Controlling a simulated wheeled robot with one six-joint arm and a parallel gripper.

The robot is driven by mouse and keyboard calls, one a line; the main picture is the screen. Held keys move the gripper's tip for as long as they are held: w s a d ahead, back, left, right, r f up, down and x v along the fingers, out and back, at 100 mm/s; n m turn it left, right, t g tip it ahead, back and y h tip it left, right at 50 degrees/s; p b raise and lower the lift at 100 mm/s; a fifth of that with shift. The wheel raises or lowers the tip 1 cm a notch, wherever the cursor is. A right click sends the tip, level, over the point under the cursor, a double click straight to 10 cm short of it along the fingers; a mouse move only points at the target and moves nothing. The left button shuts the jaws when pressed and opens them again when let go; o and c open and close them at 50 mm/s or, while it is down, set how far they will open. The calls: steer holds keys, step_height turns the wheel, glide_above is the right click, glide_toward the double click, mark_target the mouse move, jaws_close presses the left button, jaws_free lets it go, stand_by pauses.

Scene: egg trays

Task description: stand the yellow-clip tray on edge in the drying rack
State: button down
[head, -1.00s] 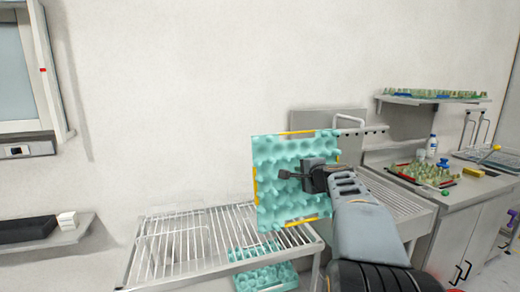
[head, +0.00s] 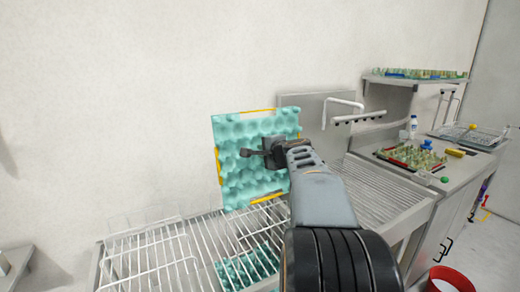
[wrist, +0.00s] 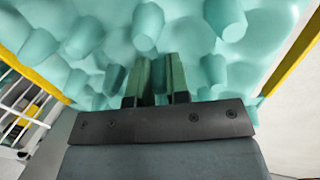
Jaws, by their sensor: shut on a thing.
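The yellow-clip tray (head: 236,181) is a teal, bumpy egg tray with yellow clips along its edges. It stands nearly upright in the air above the drying rack. My gripper (head: 250,152) is shut on it near the middle of its face. In the wrist view the tray (wrist: 90,40) fills the upper part, with yellow clips at both sides, and my gripper's fingers (wrist: 160,80) reach in among its bumps. The drying rack (head: 150,262) is a metal rack of parallel wires, below and left of the tray. Part of it is hidden behind the tray and my arm.
Another teal tray (head: 247,268) lies below the rack wires. To the right are a ribbed drainboard (head: 385,190), a counter holding an egg tray with a red edge (head: 400,157), and a wall shelf (head: 415,80) with trays. The rack's left wires look empty.

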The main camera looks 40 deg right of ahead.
steer(key=shift+a+f+b, duration=0.15)
steer(key=shift+f+b, duration=0.45)
steer(key=shift+f, duration=0.2)
steer(key=b, duration=0.3)
glide_above(264, 200)
steer(key=w+d, duration=0.1)
steer(key=w, duration=0.1)
steer(key=shift+s+d+f, duration=0.1)
steer(key=shift+f, duration=2.25)
step_height(264, 200, down, 12)
steer(key=b, duration=1.3)
steer(key=shift+b, duration=0.35)
steer(key=c, duration=1)
jaws_free()
steer(key=shift+s, duration=0.1)
steer(key=shift+b+v, duration=0.3)
steer(key=shift+v, duration=3.55)
